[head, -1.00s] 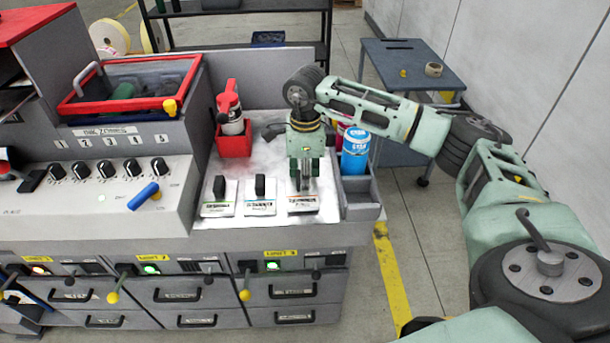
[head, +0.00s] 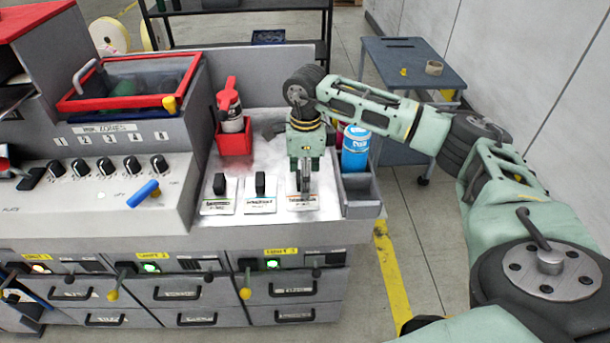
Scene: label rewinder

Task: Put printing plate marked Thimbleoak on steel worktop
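Three small plates with upright dark grips stand in a row on the steel worktop (head: 272,152): a left plate (head: 218,207), a middle plate (head: 260,205) and a right plate (head: 305,203) with an orange-edged label. The lettering is too small to read surely, so I cannot confirm which is marked Thimbleoak. My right gripper (head: 304,186) points straight down over the right plate, its fingers at that plate's grip. The fingers and grip overlap in the picture, so I cannot tell whether they are closed on it. The plate appears to rest flat. My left gripper is not in view.
A red holder (head: 235,143) with a red-topped bottle stands behind the plates. A blue can (head: 355,150) sits in a grey side bin (head: 362,208) to the right. A control panel with knobs and a blue-handled lever (head: 143,193) lies left. A blue-grey cart (head: 415,65) stands behind right.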

